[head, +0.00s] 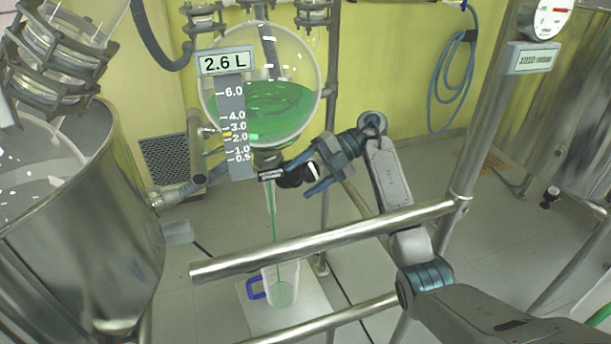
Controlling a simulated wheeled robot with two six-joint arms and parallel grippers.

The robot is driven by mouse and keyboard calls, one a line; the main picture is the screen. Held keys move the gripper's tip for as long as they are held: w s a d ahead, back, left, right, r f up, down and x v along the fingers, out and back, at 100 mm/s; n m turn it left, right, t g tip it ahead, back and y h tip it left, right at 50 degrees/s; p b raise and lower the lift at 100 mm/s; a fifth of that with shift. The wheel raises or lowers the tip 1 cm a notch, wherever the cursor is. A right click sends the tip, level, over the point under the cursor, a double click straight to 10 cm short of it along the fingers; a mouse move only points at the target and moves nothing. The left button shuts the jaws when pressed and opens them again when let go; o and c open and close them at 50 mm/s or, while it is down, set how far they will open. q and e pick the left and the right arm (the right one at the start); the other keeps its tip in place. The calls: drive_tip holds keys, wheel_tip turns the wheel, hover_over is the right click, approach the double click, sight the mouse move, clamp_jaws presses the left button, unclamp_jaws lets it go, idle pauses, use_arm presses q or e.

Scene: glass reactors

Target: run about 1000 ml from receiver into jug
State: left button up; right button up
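The receiver (267,112) is a round glass flask holding green liquid. Its tag (226,63) reads 2.6 L, above a level scale (237,110). Below it, the outlet valve has a black handle (290,179). A thin green stream (271,215) runs down from the outlet into the jug (283,284), a clear vessel with a blue handle and some green liquid in it. My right gripper (301,177) is at the valve, its blue fingers on either side of the black handle. Whether they press on it is unclear. My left gripper is out of view.
The jug stands on a pale square plate (258,316) on the floor. Steel rails (325,241) cross in front of it, partly hiding it. A large steel vessel (85,235) fills the left, another (575,110) the right. A blue hose (435,90) hangs on the yellow wall.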

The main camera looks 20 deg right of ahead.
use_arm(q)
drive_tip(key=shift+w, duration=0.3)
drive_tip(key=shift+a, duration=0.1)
use_arm(e)
drive_tip(key=shift+r, duration=0.1)
